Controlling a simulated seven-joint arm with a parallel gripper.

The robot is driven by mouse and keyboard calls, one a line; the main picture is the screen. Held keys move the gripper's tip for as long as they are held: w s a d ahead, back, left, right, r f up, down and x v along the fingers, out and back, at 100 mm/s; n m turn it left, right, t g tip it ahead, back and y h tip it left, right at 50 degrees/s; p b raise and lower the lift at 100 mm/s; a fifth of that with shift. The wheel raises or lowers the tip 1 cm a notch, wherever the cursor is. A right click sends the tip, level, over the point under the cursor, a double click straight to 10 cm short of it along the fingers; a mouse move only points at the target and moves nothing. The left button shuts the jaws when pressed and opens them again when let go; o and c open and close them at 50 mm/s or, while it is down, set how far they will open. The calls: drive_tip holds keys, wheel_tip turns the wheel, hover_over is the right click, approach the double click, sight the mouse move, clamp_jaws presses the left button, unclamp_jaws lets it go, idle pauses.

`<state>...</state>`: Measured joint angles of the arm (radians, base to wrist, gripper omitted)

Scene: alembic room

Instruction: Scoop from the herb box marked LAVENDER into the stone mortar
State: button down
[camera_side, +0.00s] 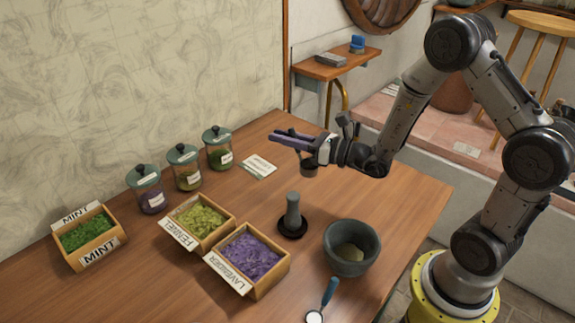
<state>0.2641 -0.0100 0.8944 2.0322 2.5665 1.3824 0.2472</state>
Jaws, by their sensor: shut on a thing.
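The herb box marked LAVENDER (264,287) is an open wooden tray of purple herb (247,256) at the front middle of the table. The stone mortar (352,270) is a dark grey bowl to its right, with some pale greenish matter inside. My gripper (283,138) is raised over the back right part of the table, pointing left, well away from both. Long purple parts show at its end. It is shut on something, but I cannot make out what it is. A tool with a blue handle (329,291) and a pale round end lies at the front edge.
A grey pestle (293,214) stands on a dark base between the lavender box and mortar. Boxes marked FENNEL (178,234) and MINT (103,248) stand left. Several lidded jars (186,168) and a white card (259,167) are behind.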

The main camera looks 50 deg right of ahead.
wheel_tip(320, 180, up, 17)
drive_tip(key=s+a+f+n+g+y, duration=0.5)
drive_tip(key=s+a+n+g+y, duration=0.15)
drive_tip(key=a, duration=0.35)
drive_tip(key=s+a+f+n+g+y, duration=0.4)
drive_tip(key=s+a+n+g+y, duration=0.15)
drive_tip(key=a+g, duration=0.3)
drive_tip(key=s+a+f+n+g+h, duration=0.2)
drive_tip(key=s+f+n+g, duration=0.4)
drive_tip(key=s+n+g, duration=0.4)
drive_tip(key=s+d+f+n+g+h, duration=0.1)
drive_tip(key=d+n+g+h, duration=0.3)
drive_tip(key=n+h, duration=0.4)
drive_tip(key=s+d+f+n+g+h, duration=0.2)
drive_tip(key=d+n+h, duration=0.4)
drive_tip(key=h, duration=1)
drive_tip(key=shift+s+f+n+g, duration=0.15)
drive_tip(key=shift+f+n+g, duration=0.75)
drive_tip(key=shift+f+n, duration=0.3)
drive_tip(key=shift+d+n+t+h, duration=0.3)
drive_tip(key=shift+n+h, duration=0.2)
drive_tip(key=shift+h, duration=0.1)
